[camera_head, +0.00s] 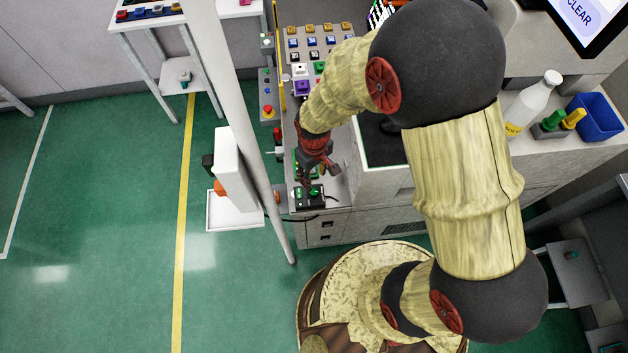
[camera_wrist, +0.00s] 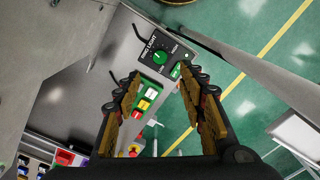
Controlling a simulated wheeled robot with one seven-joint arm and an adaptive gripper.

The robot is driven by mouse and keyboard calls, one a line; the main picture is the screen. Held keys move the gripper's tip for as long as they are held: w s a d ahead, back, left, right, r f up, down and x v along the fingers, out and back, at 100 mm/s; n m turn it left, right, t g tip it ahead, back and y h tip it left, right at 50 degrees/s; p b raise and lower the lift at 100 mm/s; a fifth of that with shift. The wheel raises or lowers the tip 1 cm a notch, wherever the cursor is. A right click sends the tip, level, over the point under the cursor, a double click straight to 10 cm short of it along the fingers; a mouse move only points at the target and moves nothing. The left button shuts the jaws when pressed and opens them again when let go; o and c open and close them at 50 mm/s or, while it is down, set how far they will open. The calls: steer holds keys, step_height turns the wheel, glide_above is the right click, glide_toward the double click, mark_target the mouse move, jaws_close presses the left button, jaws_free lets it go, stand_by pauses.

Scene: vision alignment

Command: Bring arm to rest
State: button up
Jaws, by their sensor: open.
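My arm reaches across the head view from the lower right and bends down to the bench on the left. My gripper (camera_head: 318,182) hangs low over the bench's front left part. In the wrist view my gripper (camera_wrist: 162,82) has its two fingers spread apart, with nothing between them. Beyond the fingertips is a black box marked ring light (camera_wrist: 158,50) with a green knob. It also shows under the gripper in the head view (camera_head: 309,200). A green button panel (camera_wrist: 147,100) lies near the left finger, partly hidden; I cannot tell whether they touch.
A white post (camera_head: 235,100) stands left of the bench. A rack of coloured blocks (camera_head: 318,43) is at the back. A white bottle (camera_head: 533,103) and a blue bin (camera_head: 598,115) stand at the right. Green floor (camera_head: 100,230) is open at the left.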

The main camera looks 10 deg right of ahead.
steer(key=shift+r, duration=0.65)
steer(key=s+d+r+m+t, duration=0.2)
steer(key=s+d+r, duration=0.2)
steer(key=r, duration=0.6)
steer(key=s+d+r+m+t+b, duration=0.1)
steer(key=s+d+r+m, duration=0.1)
steer(key=r, duration=0.8)
steer(key=s+d+r+m+t, duration=0.2)
steer(key=s+d+r, duration=0.3)
steer(key=r, duration=0.6)
steer(key=shift+s+d+m+t+b, duration=0.3)
steer(key=shift+s+d+b, duration=0.1)
steer(key=shift+d, duration=0.2)
steer(key=shift+r, duration=0.1)
